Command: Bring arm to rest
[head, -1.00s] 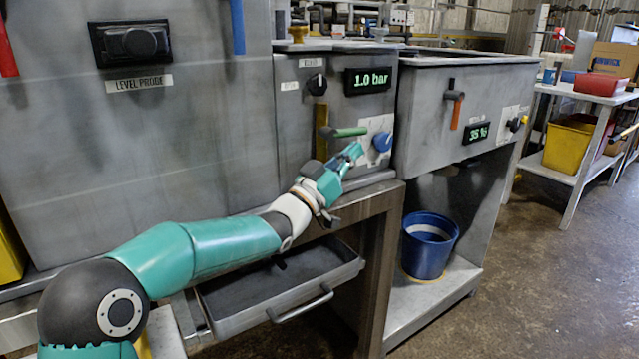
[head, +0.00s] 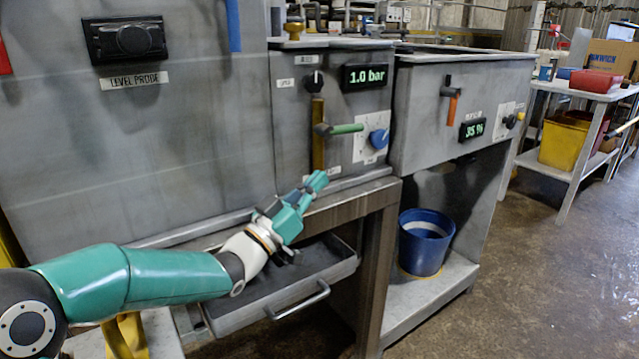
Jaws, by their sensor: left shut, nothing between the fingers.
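My left gripper (head: 314,184) is teal and shut, with nothing in it. It shows in front of the lower edge of the middle grey panel, apart from the green-handled lever (head: 340,129) and the blue knob (head: 379,138) above it. My left arm comes in from the lower left, and its wrist hides part of the open drawer (head: 330,272). My right gripper does not show.
The middle panel has a display (head: 365,77) reading 1.0 bar. A blue bucket (head: 424,245) sits on the low shelf below. The floor at right is clear.

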